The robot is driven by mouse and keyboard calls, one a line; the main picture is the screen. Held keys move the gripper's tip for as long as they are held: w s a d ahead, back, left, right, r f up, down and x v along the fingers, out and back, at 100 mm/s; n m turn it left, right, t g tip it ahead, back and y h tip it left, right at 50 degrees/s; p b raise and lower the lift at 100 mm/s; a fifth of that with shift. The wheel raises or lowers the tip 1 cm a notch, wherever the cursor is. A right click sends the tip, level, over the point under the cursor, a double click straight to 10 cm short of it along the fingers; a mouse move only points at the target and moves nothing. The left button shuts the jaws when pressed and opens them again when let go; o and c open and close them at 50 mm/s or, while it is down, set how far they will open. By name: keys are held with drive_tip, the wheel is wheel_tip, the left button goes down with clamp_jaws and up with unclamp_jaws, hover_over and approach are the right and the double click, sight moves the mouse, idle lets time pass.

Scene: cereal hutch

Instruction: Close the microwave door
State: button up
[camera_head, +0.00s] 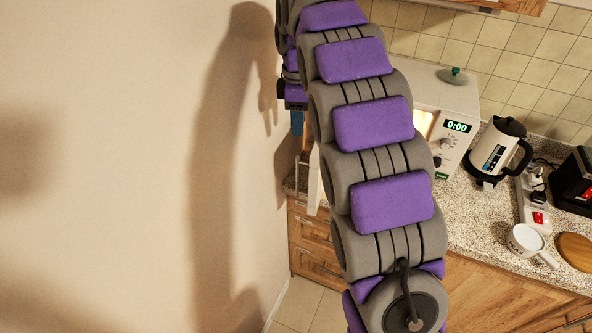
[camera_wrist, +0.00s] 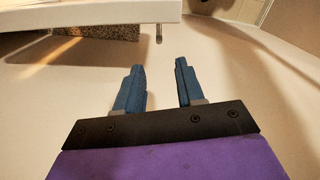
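The white microwave (camera_head: 455,95) stands on the counter, partly hidden behind my arm. Its lit interior shows beside the control panel, which reads 0:00. The microwave door (camera_head: 314,180) is open, swung out toward the left wall; only a narrow strip shows left of my arm. In the wrist view, a pale panel that looks like the door (camera_wrist: 90,22) crosses the upper left, with a short metal bar beneath its right end. My gripper (camera_wrist: 160,66) is open and empty, its blue fingers apart and below that panel. In the head view, its blue fingertip (camera_head: 297,122) shows between door and wall.
The bare wall (camera_head: 130,170) is close on the left. A kettle (camera_head: 497,150), power strip (camera_head: 533,205), white mug (camera_head: 526,241), wooden board (camera_head: 575,250) and dark appliance (camera_head: 576,180) stand on the counter to the right. A green-topped item (camera_head: 456,74) sits on the microwave.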

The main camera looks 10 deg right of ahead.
sight(297, 169)
wheel_tip(297, 169, down, 18)
drive_tip(key=b, duration=0.3)
drive_tip(key=shift+w+r, duration=0.15)
drive_tip(key=shift+r, duration=0.1)
drive_tip(key=shift+a, duration=0.1)
drive_tip(key=shift+c, duration=0.4)
clamp_jaws()
